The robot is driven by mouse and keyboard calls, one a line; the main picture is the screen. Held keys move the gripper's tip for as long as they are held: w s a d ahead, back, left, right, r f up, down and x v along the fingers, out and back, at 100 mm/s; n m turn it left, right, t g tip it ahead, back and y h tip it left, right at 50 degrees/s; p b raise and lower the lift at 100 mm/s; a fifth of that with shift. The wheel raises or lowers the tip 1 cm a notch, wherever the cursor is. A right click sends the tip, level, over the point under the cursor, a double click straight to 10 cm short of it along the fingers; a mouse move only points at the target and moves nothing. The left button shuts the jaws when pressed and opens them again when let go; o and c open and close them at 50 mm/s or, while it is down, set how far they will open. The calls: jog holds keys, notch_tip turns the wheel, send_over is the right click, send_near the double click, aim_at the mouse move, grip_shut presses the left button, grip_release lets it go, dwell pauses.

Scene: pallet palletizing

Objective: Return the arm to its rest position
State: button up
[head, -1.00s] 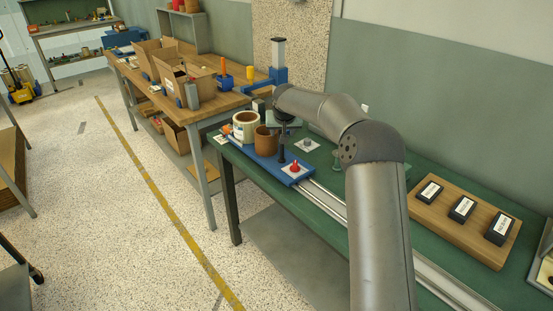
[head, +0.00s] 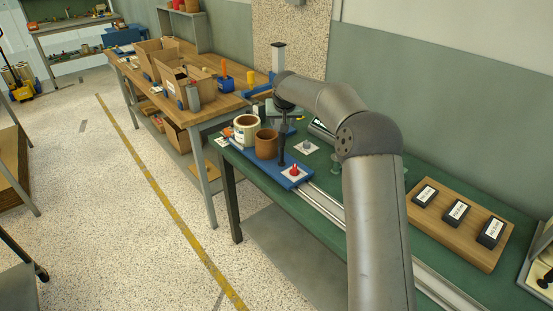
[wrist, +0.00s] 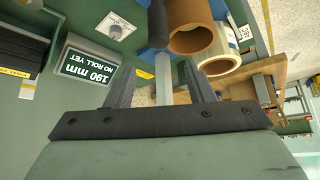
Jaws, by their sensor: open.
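My arm reaches over the green bench (head: 330,190) in the head view, its wrist end above the bench's far left part. My gripper (wrist: 160,78) shows best in the wrist view; its two dark fingers stand apart. A metal post with a black handle (wrist: 157,25) shows between them in the picture; I cannot tell how far off it is. No object is seen clamped. In the head view the fingers are largely hidden by my own wrist.
A brown core (head: 266,144) and a white roll (head: 246,129) stand close to my wrist, beside a red button (head: 294,170). A "190 mm" sign (wrist: 90,62) is near. A wooden board (head: 460,225) holds black labelled blocks. A wooden workbench (head: 215,103) with boxes stands behind.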

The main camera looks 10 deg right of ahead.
jog(key=shift+r, duration=0.45)
jog(key=s+a+r+n+g, duration=0.1)
jog(key=s+a+r, duration=0.15)
jog(key=s, duration=0.95)
jog(key=s+d+f+g, duration=0.1)
jog(key=s+f, duration=0.1)
jog(key=s, duration=1.2)
jog(key=s+d+f+g, duration=0.2)
jog(key=s, duration=1.2)
jog(key=s+d+f+g, duration=0.2)
jog(key=s, duration=1.2)
jog(key=shift+s+f, duration=0.15)
jog(key=shift+d, duration=0.1)
